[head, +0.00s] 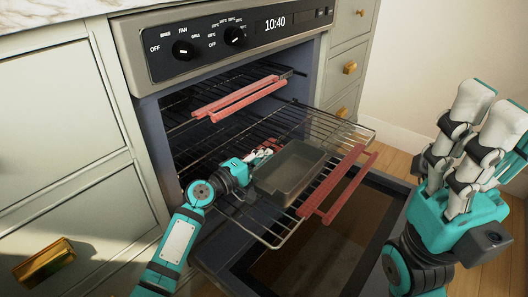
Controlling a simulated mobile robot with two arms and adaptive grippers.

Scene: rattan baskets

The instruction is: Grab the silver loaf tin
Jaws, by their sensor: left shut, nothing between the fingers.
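The silver loaf tin (277,184) is a grey rectangular pan sitting upright on the pulled-out lower oven rack (262,233). Its inside looks empty. My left gripper (262,156) is at the tin's back left corner, low over the rack, with its fingers reaching along the tin's far side. It is shut with nothing held; the tin partly hides it, and I cannot tell if it touches the tin. My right gripper (487,125) is raised at the right, empty and open, with its fingers pointing up, well away from the tin.
The oven door (225,263) is folded down below the rack. Red guards (338,184) cover the rack's front edge, and similar ones (237,97) cover the upper rack above the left gripper. Cabinets (60,115) flank the oven. Wooden floor (393,157) is open at the right.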

